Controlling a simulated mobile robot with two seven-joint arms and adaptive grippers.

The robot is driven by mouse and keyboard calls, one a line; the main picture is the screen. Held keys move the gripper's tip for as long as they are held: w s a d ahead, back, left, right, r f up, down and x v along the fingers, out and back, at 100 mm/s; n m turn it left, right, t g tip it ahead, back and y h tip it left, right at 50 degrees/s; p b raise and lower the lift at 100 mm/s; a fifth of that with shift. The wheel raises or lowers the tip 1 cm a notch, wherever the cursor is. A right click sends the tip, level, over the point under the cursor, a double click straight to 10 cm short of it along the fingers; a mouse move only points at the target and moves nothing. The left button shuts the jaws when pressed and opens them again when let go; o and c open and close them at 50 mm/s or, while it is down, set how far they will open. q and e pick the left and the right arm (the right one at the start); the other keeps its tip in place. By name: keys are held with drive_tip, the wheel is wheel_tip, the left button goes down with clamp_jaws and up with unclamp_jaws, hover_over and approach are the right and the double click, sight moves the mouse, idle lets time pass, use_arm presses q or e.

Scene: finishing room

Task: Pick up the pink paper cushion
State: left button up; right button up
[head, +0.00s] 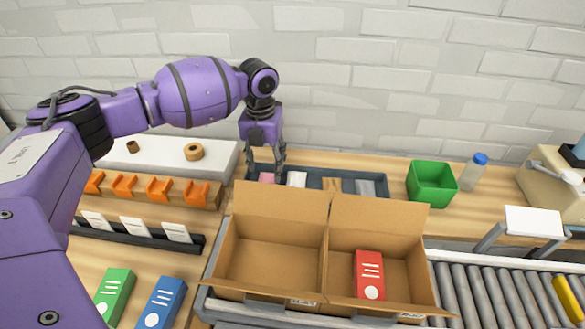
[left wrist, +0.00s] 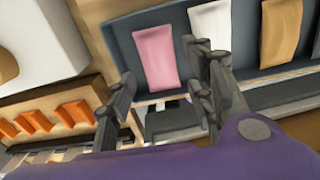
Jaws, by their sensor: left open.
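The pink paper cushion (left wrist: 157,58) lies in the leftmost part of a dark blue-grey tray (left wrist: 122,38), beside a white cushion (left wrist: 210,25) and a tan one (left wrist: 281,30). In the head view only a small part of the pink cushion (head: 267,177) shows, behind the box flap and by the fingers. My left gripper (head: 266,163) points down over the left end of the tray. In the left wrist view its fingers (left wrist: 160,85) are spread and empty, with the pink cushion beyond them. My right gripper is not in view.
An open cardboard box (head: 275,264) with two compartments stands in front of the tray; a red box (head: 369,275) is in its right one. A green bin (head: 432,184) and a bottle (head: 472,172) stand right of the tray. A white block with tape rolls (head: 193,152) is at left.

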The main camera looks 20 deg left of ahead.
use_arm(q)
drive_tip(key=f, duration=0.6)
drive_tip(key=shift+s+a+f+p, duration=0.1)
drive_tip(key=shift+s+f+p, duration=0.2)
drive_tip(key=shift+s+f, duration=0.05)
drive_tip(key=c, duration=0.6)
